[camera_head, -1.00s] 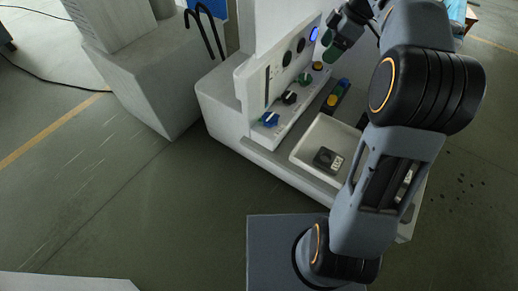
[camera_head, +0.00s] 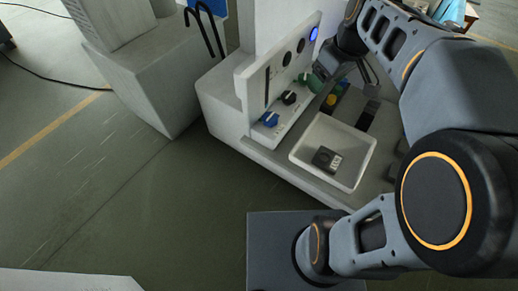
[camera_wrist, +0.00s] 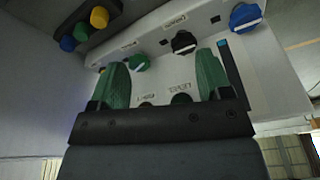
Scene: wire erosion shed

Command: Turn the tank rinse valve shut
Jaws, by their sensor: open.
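The control panel (camera_head: 262,85) carries a row of knobs: a blue knob (camera_head: 270,119), a black knob (camera_head: 289,97) and a green knob (camera_wrist: 139,62). The blue knob (camera_wrist: 245,17) and black knob (camera_wrist: 184,42) also show in the wrist view. The labels are too blurred to tell which knob is the tank rinse valve. My gripper (camera_wrist: 164,75) is open and empty, its green-padded fingers spread in front of the panel. The green knob appears between the fingers, nearer the left one; contact cannot be told. In the head view, my arm partly covers that end of the panel.
A white tray (camera_head: 299,151) with a small black box (camera_head: 326,160) sits on the ledge before the panel. A dark block (camera_wrist: 75,30) with yellow, green and blue buttons is beside the panel. Black hooks (camera_head: 206,30) stand at the left. Open floor lies left of the machine.

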